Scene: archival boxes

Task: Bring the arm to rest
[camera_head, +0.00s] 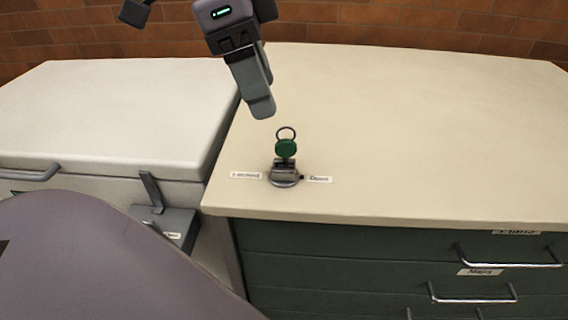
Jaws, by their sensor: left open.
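My left gripper (258,98) hangs from the top of the view, its fingers pointing down over the cream cabinet top. It is apart from everything below it and holds nothing that I can see. Its two fingers overlap from this angle. A key with a green head and a ring (286,147) stands upright in a small metal lock (284,174) near the cabinet's front left edge, below and slightly right of the fingertips. My right gripper is not in view.
The cream cabinet top (420,130) is otherwise clear. Labels flank the lock. Green drawers (340,265) with metal handles are below. At left stands a white chest (110,110) with a handle and a grey latch box (175,225). A brick wall (400,25) is behind.

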